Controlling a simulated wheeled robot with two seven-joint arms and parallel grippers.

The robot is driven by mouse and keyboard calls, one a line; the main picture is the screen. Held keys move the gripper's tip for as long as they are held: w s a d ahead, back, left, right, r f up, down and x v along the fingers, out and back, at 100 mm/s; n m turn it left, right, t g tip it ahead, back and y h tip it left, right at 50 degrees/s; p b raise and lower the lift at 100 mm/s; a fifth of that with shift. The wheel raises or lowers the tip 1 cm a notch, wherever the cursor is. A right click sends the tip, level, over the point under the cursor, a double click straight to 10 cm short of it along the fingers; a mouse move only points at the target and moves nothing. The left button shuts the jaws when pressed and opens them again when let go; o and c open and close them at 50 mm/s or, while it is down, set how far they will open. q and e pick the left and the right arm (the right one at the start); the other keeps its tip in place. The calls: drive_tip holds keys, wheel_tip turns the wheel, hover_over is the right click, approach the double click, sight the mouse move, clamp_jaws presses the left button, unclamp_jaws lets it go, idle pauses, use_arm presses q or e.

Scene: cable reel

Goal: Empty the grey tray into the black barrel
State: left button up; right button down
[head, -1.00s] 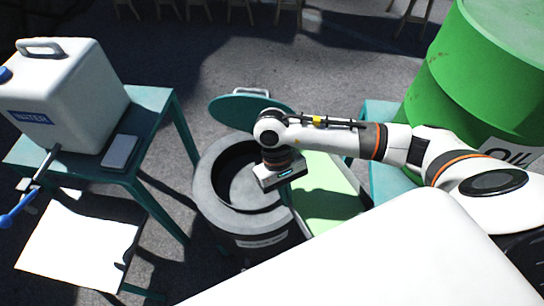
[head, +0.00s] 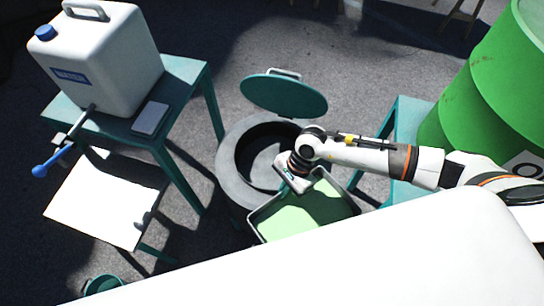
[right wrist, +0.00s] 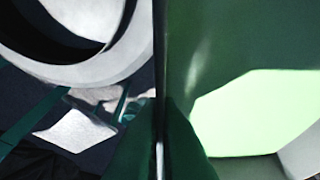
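The dark barrel (head: 232,165) stands open, with a thick grey rim and a dark inside. My right gripper (head: 292,186) is at the tray's edge beside the barrel. In the right wrist view, its dark green fingers (right wrist: 161,150) are closed on the thin tray wall, with the barrel rim (right wrist: 120,62) at upper left. My left gripper is out of view.
A teal lid (head: 284,95) stands behind the barrel. A teal stand (head: 405,118) and a green oil drum (head: 480,90) are at right. A water canister (head: 100,65) with a blue-handled tap is on a teal table (head: 185,80) at left. A teal bucket (head: 103,285) is at lower left.

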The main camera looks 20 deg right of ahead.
drive_tip(key=w+a+f+m+t+h+p, duration=0.1)
drive_tip(key=a+f+m+h, duration=0.1)
drive_tip(key=m, duration=0.7)
drive_tip(key=w+a+f+m+t+h+p, duration=0.1)
drive_tip(key=a+f+m, duration=0.3)
drive_tip(key=m, duration=0.6)
drive_tip(key=w+a+f+m+t+h, duration=0.3)
drive_tip(key=a+m, duration=0.3)
drive_tip(key=m, duration=0.3)
drive_tip(key=shift+a+f+m+h+p, duration=0.3)
drive_tip(key=shift+a+f+h+p, duration=0.1)
drive_tip(key=shift+f, duration=0.15)
drive_tip(key=shift+r, duration=0.1)
